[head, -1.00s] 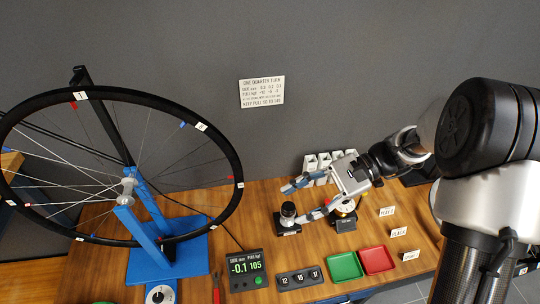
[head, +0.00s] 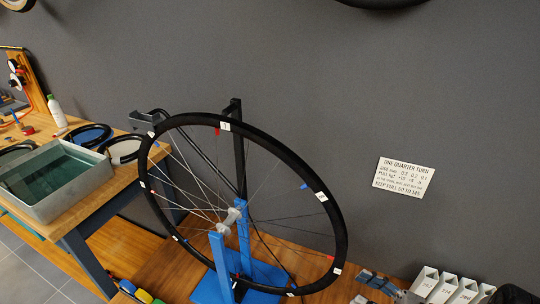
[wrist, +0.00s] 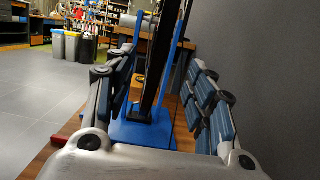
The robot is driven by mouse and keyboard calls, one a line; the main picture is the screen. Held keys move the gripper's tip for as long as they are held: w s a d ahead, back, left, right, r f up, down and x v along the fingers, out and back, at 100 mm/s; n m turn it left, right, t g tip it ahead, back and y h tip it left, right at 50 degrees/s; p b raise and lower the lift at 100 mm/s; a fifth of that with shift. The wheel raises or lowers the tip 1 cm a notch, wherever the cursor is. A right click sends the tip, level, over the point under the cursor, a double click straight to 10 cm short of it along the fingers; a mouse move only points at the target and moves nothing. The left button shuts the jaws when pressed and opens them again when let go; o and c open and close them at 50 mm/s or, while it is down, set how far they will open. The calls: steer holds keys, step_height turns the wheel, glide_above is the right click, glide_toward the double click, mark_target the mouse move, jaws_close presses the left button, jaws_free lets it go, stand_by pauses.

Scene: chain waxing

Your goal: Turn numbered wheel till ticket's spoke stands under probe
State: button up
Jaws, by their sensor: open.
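The numbered wheel (head: 283,147) stands upright in a blue stand (head: 220,262) on the wooden bench. White number tags and small red and blue marks sit around its rim; tag 1 (head: 225,126) is near the top, by the black post. Its hub (head: 232,216) faces me. My gripper (head: 368,291) shows only partly at the bottom edge, right of the wheel. In the wrist view my gripper (wrist: 163,85) is open and empty, with the black tyre (wrist: 160,60) and blue stand beyond, between its fingers. I cannot make out the probe, and the readout and ticket are out of view.
A sign (head: 404,177) on the grey wall gives one-quarter-turn values. White boxes (head: 440,287) stand at the lower right, beside my gripper. A water tank (head: 60,178) is on another bench at left. Open floor lies left in the wrist view.

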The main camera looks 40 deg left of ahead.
mark_target(333, 274)
steer(key=x, duration=0.9)
steer(key=shift+a, duration=0.2)
steer(key=shift+a, duration=0.1)
jaws_close()
